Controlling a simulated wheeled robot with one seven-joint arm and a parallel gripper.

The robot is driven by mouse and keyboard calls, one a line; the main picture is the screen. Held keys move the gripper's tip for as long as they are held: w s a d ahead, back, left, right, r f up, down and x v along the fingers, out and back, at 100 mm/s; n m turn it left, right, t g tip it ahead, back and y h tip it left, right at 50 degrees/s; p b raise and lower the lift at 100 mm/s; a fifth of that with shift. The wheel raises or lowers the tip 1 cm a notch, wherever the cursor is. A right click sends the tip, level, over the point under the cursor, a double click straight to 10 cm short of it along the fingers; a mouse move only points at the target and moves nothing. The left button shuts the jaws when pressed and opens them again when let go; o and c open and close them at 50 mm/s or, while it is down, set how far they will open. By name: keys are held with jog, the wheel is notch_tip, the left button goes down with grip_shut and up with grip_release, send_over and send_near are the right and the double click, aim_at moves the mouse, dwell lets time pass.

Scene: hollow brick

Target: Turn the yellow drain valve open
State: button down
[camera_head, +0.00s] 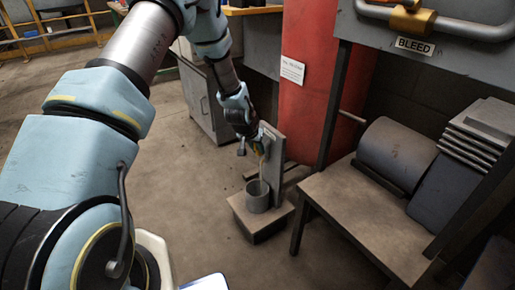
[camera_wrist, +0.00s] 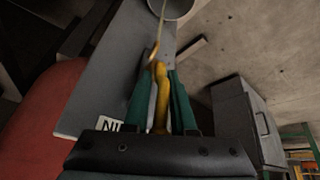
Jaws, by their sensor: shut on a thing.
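The yellow drain valve (camera_wrist: 161,90) shows in the wrist view as a yellow handle between my gripper's green fingers. My gripper (camera_wrist: 158,76) is shut on this handle. In the head view my gripper (camera_head: 261,146) is at the upper part of an upright grey panel (camera_head: 278,165) and hides most of the valve. A thin tan strand (camera_head: 262,171) runs from the valve down to a grey round bucket (camera_head: 256,198). I cannot tell whether it is liquid or a spout. The bucket also shows at the top of the wrist view (camera_wrist: 171,8).
The panel and bucket stand on a low block (camera_head: 262,222). A red column (camera_head: 307,85) rises behind. A bench (camera_head: 350,205) with a dark cylinder (camera_head: 396,155) stands right. A grey cabinet (camera_head: 207,100) stands behind my arm. The floor left of the block is clear.

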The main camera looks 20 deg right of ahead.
jog(key=shift+w+d+r, duration=0.15)
jog(key=shift+w, duration=0.05)
jog(key=c, duration=1.1)
grip_release()
jog(key=shift+o, duration=1.1)
jog(key=p+v, duration=0.1)
jog(key=v, duration=0.9)
jog(key=shift+s+a+r+p, duration=0.2)
jog(key=shift+a+r+p, duration=0.05)
jog(key=shift+p, duration=0.05)
